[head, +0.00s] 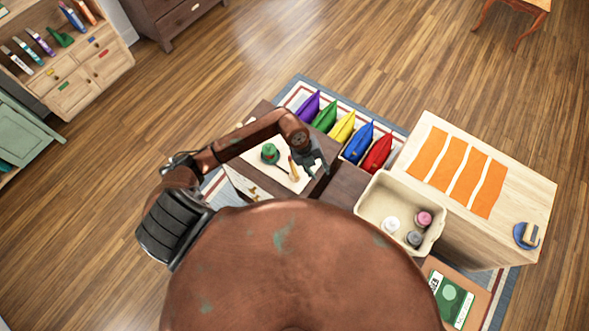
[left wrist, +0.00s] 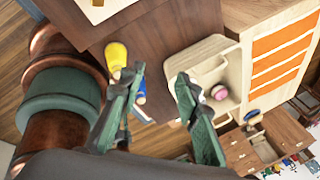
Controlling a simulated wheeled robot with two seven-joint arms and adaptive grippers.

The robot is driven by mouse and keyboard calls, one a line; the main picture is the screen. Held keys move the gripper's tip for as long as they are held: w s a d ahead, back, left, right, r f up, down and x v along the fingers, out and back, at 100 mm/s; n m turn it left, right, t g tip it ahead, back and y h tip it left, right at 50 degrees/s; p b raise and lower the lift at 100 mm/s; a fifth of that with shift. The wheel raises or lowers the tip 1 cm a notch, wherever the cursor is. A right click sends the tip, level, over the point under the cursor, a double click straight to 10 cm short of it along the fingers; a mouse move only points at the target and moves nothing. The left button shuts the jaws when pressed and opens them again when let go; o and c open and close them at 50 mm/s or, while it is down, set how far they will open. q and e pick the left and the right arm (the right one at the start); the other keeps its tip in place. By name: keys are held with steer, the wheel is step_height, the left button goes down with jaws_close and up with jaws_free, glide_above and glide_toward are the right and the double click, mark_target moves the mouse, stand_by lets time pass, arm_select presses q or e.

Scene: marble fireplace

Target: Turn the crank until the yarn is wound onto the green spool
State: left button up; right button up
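A green spool-like piece (head: 270,153) with a reddish band stands on a pale board (head: 250,161) on the dark brown table. A small upright piece with a yellow-orange handle (head: 293,168), possibly the crank, stands just right of it. My left gripper (head: 316,166) is right of that handle, apart from it in the picture. In the left wrist view its two fingers (left wrist: 160,78) are spread, with nothing seen between them. The green spool is not clearly seen there. I cannot make out any yarn on the spool. My right gripper is not in view.
Purple, green, yellow, blue and red pouches (head: 378,153) stand in a row behind the table. A cream bin (head: 369,209) holding a pink piece and others sits to the right. Beyond it is a pale cabinet (head: 413,163) with orange strips. Open wooden floor lies behind.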

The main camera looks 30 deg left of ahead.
mark_target(295, 171)
arm_select(q)
steer(key=a+y, duration=0.1)
steer(key=a, duration=0.2)
steer(key=a+f+n+y, duration=0.1)
steer(key=a, duration=0.2)
steer(key=a+f+g+y, duration=0.1)
steer(key=a+y, duration=0.1)
steer(key=a, duration=0.2)
steer(key=shift+s+f, duration=0.1)
steer(key=shift+f, duration=0.1)
steer(key=shift+a+f, duration=0.2)
steer(key=shift+f, duration=0.1)
steer(key=shift+d+f+p, duration=0.1)
steer(key=shift+f+p, duration=0.2)
steer(key=shift+f, duration=3.25)
steer(key=shift+c, duration=0.5)
jaws_close()
